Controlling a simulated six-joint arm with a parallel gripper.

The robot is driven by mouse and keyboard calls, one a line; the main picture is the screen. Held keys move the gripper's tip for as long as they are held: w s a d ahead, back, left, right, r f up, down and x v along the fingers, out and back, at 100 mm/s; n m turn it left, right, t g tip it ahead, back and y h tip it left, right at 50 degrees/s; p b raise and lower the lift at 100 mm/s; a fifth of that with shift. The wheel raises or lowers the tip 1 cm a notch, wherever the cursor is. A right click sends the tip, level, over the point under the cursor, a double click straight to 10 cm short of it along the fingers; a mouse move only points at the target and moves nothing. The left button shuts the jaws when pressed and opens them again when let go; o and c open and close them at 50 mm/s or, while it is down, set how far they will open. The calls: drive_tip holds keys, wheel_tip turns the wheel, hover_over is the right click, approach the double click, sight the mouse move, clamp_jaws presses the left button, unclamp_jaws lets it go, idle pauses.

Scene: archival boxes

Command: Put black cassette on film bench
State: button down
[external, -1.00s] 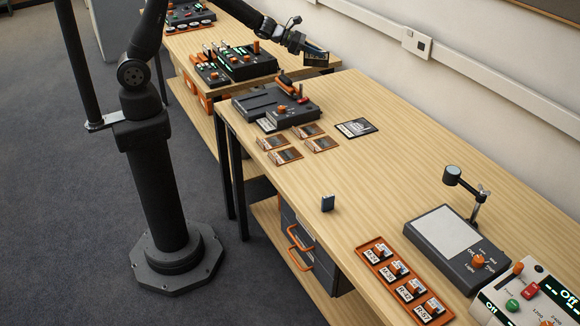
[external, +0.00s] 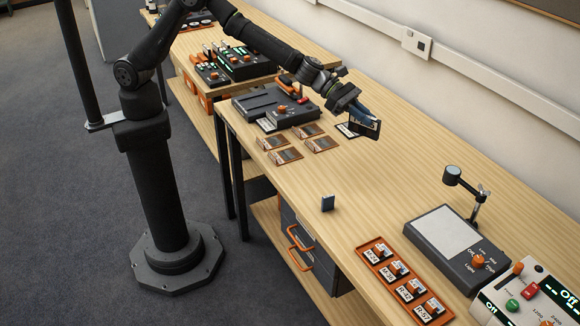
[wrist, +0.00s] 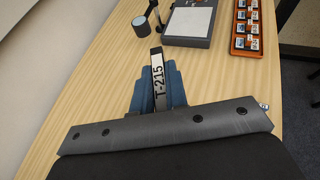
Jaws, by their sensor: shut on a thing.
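My gripper (external: 360,114) is shut on a black cassette (external: 366,129) and holds it, tilted, above the long wooden bench (external: 400,160). In the wrist view the cassette (wrist: 157,68) sits between the blue finger pads, with its white T-215 label facing the camera. The bench top (wrist: 100,85) shows beyond it. The gap between cassette and bench is hard to judge.
A small dark block (external: 327,203) stands near the front edge. A light pad (external: 442,232), lamp (external: 452,176) and orange rack (external: 378,268) are right. The bench middle is clear.

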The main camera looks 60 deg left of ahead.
drive_tip(key=s+d, duration=0.2)
drive_tip(key=d, duration=0.1)
hover_over(381, 169)
wheel_tip(381, 169, down, 12)
drive_tip(key=shift+f, duration=1.95)
drive_tip(key=shift+f, duration=0.15)
drive_tip(key=c, duration=1.4)
unclamp_jaws()
drive_tip(key=shift+c, duration=0.2)
